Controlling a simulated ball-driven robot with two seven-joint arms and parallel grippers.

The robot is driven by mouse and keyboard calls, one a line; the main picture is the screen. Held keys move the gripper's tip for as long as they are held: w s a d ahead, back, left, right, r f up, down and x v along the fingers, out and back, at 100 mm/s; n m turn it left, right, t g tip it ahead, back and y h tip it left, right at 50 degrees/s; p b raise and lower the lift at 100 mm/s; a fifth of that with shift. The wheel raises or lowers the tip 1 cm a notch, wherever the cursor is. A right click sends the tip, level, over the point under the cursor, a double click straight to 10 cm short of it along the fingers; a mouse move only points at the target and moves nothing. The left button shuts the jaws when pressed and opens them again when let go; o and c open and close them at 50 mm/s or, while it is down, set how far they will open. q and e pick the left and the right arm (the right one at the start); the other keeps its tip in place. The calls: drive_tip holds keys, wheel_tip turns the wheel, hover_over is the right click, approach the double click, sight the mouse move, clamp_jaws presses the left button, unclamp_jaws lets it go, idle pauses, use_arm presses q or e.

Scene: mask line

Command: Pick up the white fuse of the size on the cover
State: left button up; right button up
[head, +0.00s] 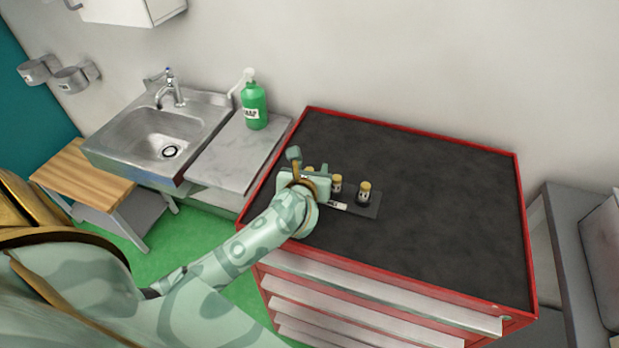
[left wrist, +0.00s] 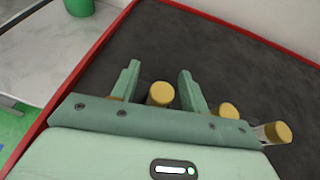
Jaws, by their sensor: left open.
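Several white fuses with yellow caps stand in a row on a dark holder plate (head: 370,211) on the cabinet top. Two show clearly in the head view, a middle fuse (head: 337,184) and a right-hand fuse (head: 364,192); another is mostly hidden by my gripper. My left gripper (head: 295,160) is open at the row's left end. In the left wrist view a fuse (left wrist: 160,94) shows between the open fingers (left wrist: 158,75), apart from both. Two more fuses (left wrist: 228,111) and (left wrist: 277,132) stand right of the fingers. I cannot make out a cover or size marking. My right gripper is not in view.
The red cabinet's dark top (head: 440,190) is clear to the right and behind. A white label (head: 337,206) lies on the plate's front. A green soap bottle (head: 254,106) stands on the counter left of the cabinet, beside a steel sink (head: 160,140).

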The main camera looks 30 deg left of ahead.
use_arm(q)
drive_tip(key=shift+s+r, duration=0.1)
clamp_jaws()
